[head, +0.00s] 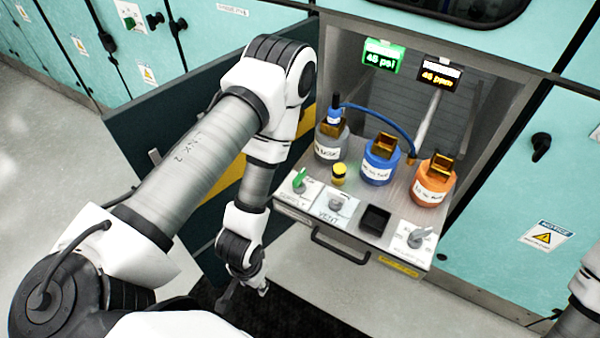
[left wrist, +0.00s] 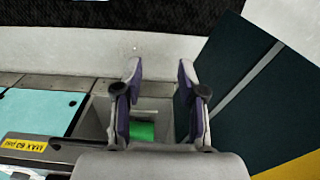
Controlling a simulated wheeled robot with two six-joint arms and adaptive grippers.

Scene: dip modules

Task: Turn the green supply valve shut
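The green supply valve (head: 299,180) is at the left end of the pulled-out shelf's front panel, above a SUPPLY label. Its small green lever is turned up, slightly tilted. My left gripper (head: 245,293) hangs low in front of the shelf, below and left of the valve, and apart from it. In the left wrist view the left gripper (left wrist: 158,75) has its two fingers spread with nothing held between them. A green patch (left wrist: 142,131) shows behind the fingers there; I cannot tell what it is. My right gripper is outside the views.
The panel also carries a grey VENT knob (head: 336,205) and another grey knob (head: 418,238). Grey (head: 328,147), blue (head: 380,163) and orange (head: 434,184) bottles stand behind. A green display (head: 383,55) reads 45 psi. A handle (head: 340,246) juts from the front. An open dark door (head: 165,115) stands left.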

